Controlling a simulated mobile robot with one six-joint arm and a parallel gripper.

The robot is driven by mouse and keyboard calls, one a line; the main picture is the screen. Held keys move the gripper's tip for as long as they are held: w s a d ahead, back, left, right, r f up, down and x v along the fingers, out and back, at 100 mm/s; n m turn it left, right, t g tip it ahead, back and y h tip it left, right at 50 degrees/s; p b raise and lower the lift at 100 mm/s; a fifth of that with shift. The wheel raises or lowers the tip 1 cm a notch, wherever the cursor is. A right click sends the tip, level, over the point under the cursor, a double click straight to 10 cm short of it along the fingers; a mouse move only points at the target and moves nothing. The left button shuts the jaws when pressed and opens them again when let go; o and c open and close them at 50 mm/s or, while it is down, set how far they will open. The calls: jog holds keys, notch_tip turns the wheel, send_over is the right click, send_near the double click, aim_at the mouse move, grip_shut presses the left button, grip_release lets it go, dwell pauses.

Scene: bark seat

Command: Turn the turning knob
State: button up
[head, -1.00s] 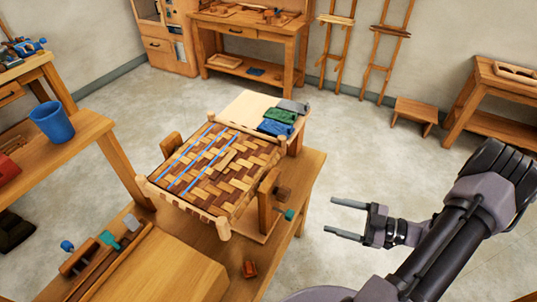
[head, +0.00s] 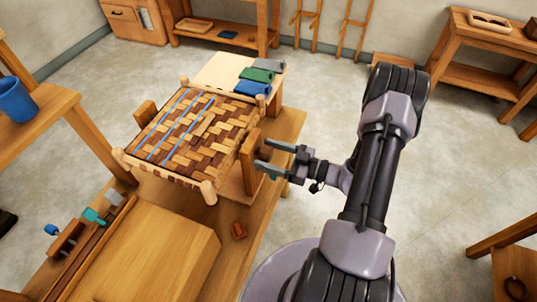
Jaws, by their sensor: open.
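The turning knob is a small teal piece on the right side of the wooden clamp (head: 249,168) beside the woven seat (head: 200,135). In the head view my gripper covers most of it; only a bit of teal shows just under the lower finger. My gripper (head: 261,153) is open, its two grey fingers pointing left with a gap between them. The fingertips are at the clamp's right side. I cannot tell whether they touch the knob or the wood. The seat has brown and tan bark strips with several blue strips across it.
The wooden workbench (head: 170,245) carries the seat. Folded grey, green and blue cloths (head: 257,74) lie behind it. A small reddish-brown block (head: 238,231) lies in front of the clamp. Tools (head: 92,216) are at lower left. Open floor (head: 440,185) is to the right.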

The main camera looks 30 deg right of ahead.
jog(key=c, duration=1.4)
